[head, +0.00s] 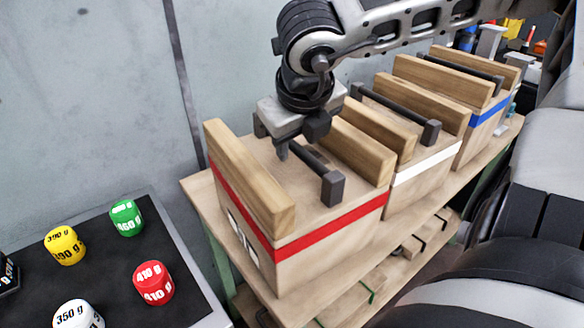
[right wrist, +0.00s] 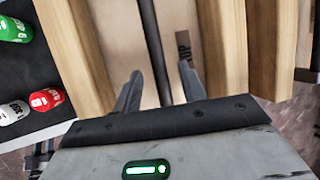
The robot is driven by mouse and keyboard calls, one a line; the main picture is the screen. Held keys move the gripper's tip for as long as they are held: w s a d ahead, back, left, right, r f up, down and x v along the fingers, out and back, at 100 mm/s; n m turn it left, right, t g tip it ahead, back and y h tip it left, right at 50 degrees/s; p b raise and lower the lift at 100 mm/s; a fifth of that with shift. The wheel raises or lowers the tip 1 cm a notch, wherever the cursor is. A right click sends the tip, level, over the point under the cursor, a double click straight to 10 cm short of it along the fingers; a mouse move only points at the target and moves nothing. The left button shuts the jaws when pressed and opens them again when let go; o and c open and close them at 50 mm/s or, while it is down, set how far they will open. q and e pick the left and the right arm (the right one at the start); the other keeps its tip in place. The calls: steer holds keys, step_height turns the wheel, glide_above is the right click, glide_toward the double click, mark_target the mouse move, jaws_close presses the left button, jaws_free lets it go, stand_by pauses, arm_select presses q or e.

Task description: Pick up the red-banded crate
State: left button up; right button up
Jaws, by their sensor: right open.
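The red-banded crate (head: 330,222) is a pale wooden box at the near end of a wooden shelf. It has a thick wooden beam along each of two top edges and a black bar handle (head: 333,188) between them. My right gripper (head: 300,148) is over the far part of that handle, pointing down, its jaws open. In the right wrist view the handle (right wrist: 152,40) runs between the two spread fingers (right wrist: 160,90), with gaps on both sides. I cannot tell whether the fingertips reach below the bar. My left gripper is not in view.
A white-banded crate (head: 425,166) and a blue-banded crate (head: 484,122) stand behind in a row on the shelf top (head: 204,197). A dark-topped table (head: 108,262) at left holds green, yellow, red and white weights. A grey wall is close behind.

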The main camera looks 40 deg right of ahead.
steer(key=shift+w+d+f, duration=0.2)
steer(key=shift+w+f, duration=0.1)
steer(key=shift+f, duration=0.3)
jaws_close()
stand_by(0.9)
steer(key=shift+w+r, duration=0.1)
steer(key=shift+r, duration=0.1)
